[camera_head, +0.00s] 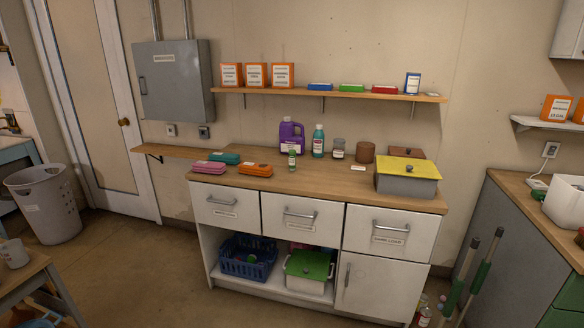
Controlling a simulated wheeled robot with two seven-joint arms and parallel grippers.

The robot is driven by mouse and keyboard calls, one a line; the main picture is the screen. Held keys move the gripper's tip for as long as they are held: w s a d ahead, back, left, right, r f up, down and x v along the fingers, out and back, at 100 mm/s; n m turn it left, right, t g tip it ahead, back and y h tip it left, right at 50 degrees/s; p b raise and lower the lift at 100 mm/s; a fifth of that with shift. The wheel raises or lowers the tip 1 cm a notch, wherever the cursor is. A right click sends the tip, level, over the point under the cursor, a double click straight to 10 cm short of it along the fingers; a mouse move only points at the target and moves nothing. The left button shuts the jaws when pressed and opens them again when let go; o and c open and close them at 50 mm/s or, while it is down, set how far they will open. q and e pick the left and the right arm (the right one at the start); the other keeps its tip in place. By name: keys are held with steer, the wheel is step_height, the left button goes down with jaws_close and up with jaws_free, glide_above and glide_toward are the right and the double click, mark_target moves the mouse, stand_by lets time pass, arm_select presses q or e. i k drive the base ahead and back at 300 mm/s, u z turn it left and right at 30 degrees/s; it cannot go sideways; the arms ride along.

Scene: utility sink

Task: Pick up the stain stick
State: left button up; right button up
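A small upright green stick-like container with a pale label (292,158) stands on the wooden counter top (320,178), in front of a purple jug (291,138). It looks like the stain stick, but its label is too small to read. Open counter lies in front of it. Neither of my grippers is in view, and nothing is seen touching the container.
A teal bottle (318,141), grey jar (338,149) and brown canister (365,153) stand to its right. Orange (255,170), teal (226,158) and pink (209,168) items lie left. A yellow-lidded grey box (407,186) occupies the right end. Floor before the cabinet is mostly clear.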

mark_target(292, 153)
steer(key=z, duration=0.25)
steer(key=k, duration=0.15)
steer(key=u, duration=1.1)
steer(key=i, duration=2.25)
steer(key=z, duration=1.4)
steer(key=i, duration=0.8)
steer(key=z, duration=0.8)
